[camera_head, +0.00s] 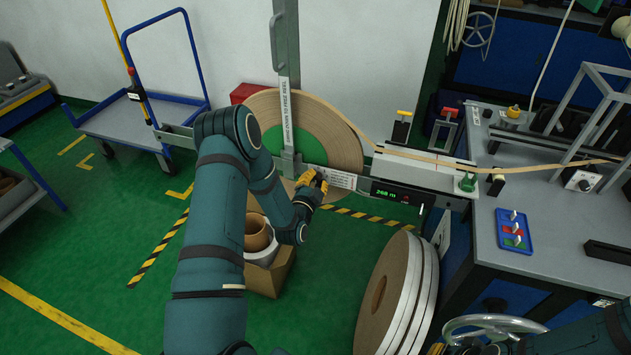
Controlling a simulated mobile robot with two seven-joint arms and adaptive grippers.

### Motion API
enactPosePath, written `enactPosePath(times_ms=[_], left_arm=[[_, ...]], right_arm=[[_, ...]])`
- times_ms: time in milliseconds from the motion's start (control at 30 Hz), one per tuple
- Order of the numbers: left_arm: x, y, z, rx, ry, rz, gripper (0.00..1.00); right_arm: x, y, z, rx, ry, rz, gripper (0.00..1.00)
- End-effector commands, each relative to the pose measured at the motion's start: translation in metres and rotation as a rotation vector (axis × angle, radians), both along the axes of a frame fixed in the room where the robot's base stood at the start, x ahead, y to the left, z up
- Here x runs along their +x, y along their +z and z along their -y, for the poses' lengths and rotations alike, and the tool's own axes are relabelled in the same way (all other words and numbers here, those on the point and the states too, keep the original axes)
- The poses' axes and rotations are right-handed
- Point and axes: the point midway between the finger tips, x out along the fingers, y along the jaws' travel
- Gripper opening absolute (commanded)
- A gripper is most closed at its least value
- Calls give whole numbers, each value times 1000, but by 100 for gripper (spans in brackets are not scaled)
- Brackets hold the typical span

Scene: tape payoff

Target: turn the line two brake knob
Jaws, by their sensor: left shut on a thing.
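A large tan tape reel (335,130) with a green core hangs on a grey upright stand (285,60). My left gripper (318,181) reaches the stand's horizontal arm, just left of a white printed label (342,179). Its yellow-and-dark fingers are closed at the front of the reel. The brake knob is hidden by the fingers, so its angle cannot be read. My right gripper (438,348) barely shows at the bottom edge, near a grey handwheel (495,322); its jaws cannot be made out.
A lit counter (390,193) reads 268 m, right of the label. Spare reels (400,290) and a cardboard box (270,275) stand below.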

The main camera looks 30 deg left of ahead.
Motion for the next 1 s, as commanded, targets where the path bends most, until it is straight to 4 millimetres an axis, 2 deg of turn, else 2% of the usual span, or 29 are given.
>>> enactPosePath(times_ms=[233,267,300,333,733,867,1000], left_arm=[[0,0,-2,1,4,-1,0],[0,0,-2,1,4,-1,37],[0,0,-2,1,4,-1,51],[0,0,-2,0,3,0,59],[-5,-1,1,-1,1,-2,59],[-22,-1,5,-2,0,-3,59],[-50,-1,11,-1,1,-5,59]], right_arm=[[0,0,0,0,0,0,0],[0,0,0,0,0,0,0],[0,0,0,0,0,0,0],[0,0,0,0,0,0,0],[0,0,0,0,0,0,0],[0,0,0,0,0,0,0],[0,0,0,0,0,0,0]])
